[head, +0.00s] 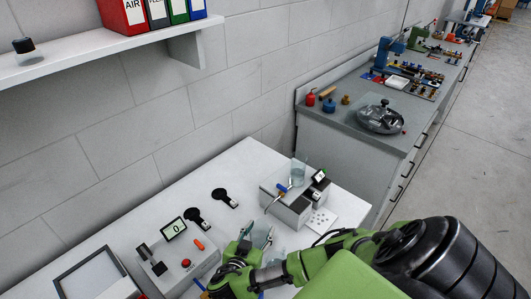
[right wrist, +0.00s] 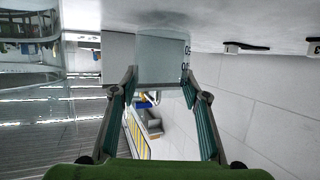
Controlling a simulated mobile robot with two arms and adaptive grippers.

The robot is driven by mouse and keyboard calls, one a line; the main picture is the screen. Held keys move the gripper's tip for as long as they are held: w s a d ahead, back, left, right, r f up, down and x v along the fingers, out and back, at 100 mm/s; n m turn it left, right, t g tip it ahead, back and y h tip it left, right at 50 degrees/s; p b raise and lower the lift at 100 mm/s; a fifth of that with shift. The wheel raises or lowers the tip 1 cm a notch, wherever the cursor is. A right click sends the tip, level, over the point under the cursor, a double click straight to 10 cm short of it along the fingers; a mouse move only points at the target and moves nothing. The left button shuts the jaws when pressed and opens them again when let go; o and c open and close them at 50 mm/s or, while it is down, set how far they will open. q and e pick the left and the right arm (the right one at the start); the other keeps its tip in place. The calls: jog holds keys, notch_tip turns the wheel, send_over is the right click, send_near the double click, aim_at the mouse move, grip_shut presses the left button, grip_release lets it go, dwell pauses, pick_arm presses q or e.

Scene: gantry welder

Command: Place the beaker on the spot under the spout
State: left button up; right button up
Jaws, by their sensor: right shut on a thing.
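My right gripper (head: 260,240) is above the front part of the white bench in the head view. In the right wrist view its two fingers (right wrist: 160,85) are closed around a clear beaker (right wrist: 162,60) with dark markings at its right side. The beaker is hard to make out in the head view, beside the gripper. A grey dispenser box (head: 288,206) stands farther back on the bench, with a clear vessel (head: 299,172) on top. A pale dotted plate (head: 322,220) lies at its right foot, apart from the gripper. The spout is too small to tell. My left gripper does not show.
A control box (head: 178,268) with a display and red button stands left of my gripper. Two black-handled items (head: 225,198) lie behind it. A shelf (head: 120,52) with binders hangs on the wall. A grey workbench (head: 360,110) with tools stands beyond.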

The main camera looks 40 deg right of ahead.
aim_at(263, 224)
jog(key=shift+w+d, duration=0.4)
jog(key=shift+d, duration=0.4)
jog(key=p+x, duration=0.1)
jog(key=x, duration=0.1)
jog(key=p+x, duration=0.1)
jog(key=shift+w+d+r, duration=0.25)
jog(key=shift+w+d, duration=0.05)
jog(key=shift+d, duration=0.15)
jog(key=shift+f, duration=0.45)
jog(key=o, duration=1.1)
